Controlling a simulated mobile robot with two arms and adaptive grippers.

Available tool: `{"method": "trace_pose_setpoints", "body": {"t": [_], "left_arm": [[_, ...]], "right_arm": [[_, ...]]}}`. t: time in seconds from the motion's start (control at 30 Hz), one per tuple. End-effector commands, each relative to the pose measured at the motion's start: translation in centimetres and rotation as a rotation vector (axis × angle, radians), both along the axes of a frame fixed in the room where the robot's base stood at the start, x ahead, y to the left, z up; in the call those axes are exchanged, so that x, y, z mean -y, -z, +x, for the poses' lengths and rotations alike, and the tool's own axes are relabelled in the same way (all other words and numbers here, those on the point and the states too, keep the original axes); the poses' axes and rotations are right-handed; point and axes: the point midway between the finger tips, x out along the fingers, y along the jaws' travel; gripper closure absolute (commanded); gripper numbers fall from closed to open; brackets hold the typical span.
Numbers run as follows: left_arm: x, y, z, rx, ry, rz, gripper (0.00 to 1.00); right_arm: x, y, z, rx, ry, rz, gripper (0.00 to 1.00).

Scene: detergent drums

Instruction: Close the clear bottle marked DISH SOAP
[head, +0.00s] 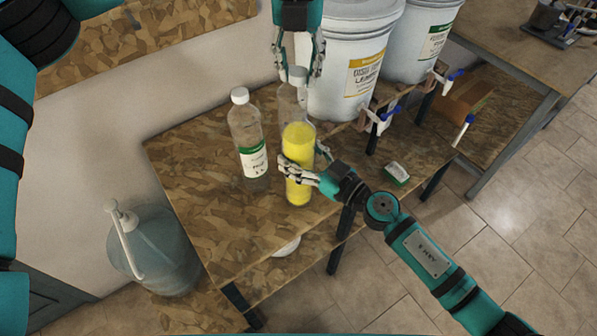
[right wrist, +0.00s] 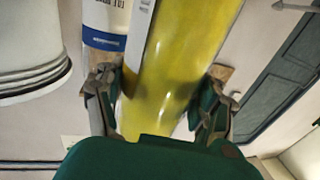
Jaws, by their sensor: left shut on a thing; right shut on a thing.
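A clear bottle (head: 248,140) with a white cap and a green-banded label stands upright on the table; its label is too small to read. My right gripper (head: 300,172) is shut on the yellow bottle from the front; this grip also shows in the right wrist view (right wrist: 165,92). A blue-banded label (right wrist: 104,38) shows beside it there, unreadable.
Large white drums (head: 345,75) stand behind, to the right. A bluish jug (head: 155,250) stands lower left. The table (head: 195,165) is bare at left.

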Motion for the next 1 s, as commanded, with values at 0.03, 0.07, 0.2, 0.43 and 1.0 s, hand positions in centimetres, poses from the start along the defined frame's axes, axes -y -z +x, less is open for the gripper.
{"method": "trace_pose_setpoints", "body": {"t": [0.03,0.07,0.2,0.43,1.0], "left_arm": [[0.0,0.0,0.0,0.0,0.0,0.0,0.8],[0.0,0.0,0.0,0.0,0.0,0.0,0.8],[0.0,0.8,0.0,-0.002,0.0,0.001,0.8],[0.1,4.1,-0.1,0.0,0.0,0.002,0.8],[0.1,5.0,-0.1,0.002,0.0,0.002,0.8]], "right_arm": [[0.0,0.1,0.0,-0.001,0.001,-0.001,0.89],[0.0,0.1,0.0,-0.001,0.001,-0.001,0.89],[0.0,0.1,0.0,-0.001,0.001,-0.001,0.89],[0.0,0.1,0.0,-0.001,0.0,-0.001,0.89],[0.1,0.1,0.0,-0.001,0.001,-0.001,0.89]]}}
